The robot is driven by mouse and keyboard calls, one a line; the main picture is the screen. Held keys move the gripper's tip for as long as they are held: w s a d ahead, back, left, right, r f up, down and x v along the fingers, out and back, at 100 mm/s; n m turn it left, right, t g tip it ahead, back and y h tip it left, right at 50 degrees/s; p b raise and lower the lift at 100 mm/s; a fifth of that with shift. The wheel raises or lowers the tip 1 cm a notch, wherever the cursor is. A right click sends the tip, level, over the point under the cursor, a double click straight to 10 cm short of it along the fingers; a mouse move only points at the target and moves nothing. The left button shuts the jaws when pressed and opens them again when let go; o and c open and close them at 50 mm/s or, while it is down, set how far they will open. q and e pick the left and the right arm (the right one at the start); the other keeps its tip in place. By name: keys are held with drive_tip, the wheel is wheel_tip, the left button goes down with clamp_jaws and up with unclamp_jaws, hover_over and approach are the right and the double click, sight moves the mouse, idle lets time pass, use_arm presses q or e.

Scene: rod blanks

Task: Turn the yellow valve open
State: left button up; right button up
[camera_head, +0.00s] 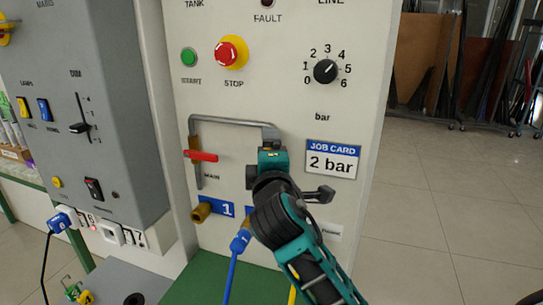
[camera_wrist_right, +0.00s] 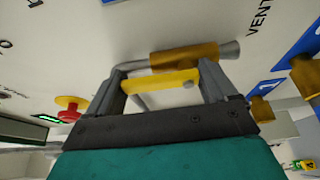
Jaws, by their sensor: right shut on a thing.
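The yellow valve's handle (camera_wrist_right: 160,82) shows in the right wrist view as a flat yellow lever in front of a brass valve body (camera_wrist_right: 185,57) on a grey pipe. The lever lies roughly in line with that body. My right gripper (camera_wrist_right: 165,88) is shut on the lever, one finger at each end of it. In the head view my right gripper (camera_head: 268,160) is against the white panel, below the horizontal pipe, and hides the yellow valve. My left gripper is not in view.
A red-handled valve (camera_head: 202,156) marked MAIN is left of my gripper. A job card (camera_head: 332,160) reading 2 bar is to its right. Above are a red stop button (camera_head: 230,52) and a black dial (camera_head: 325,71). A blue hose (camera_head: 232,265) hangs below.

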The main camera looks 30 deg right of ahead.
drive_tip(key=shift+r, duration=0.1)
idle(0.4)
drive_tip(key=o, duration=0.8)
drive_tip(key=shift+o, duration=0.2)
drive_tip(key=b+v, duration=0.1)
drive_tip(key=v, duration=1.1)
drive_tip(key=shift+s+a, duration=0.2)
drive_tip(key=shift+s, duration=0.15)
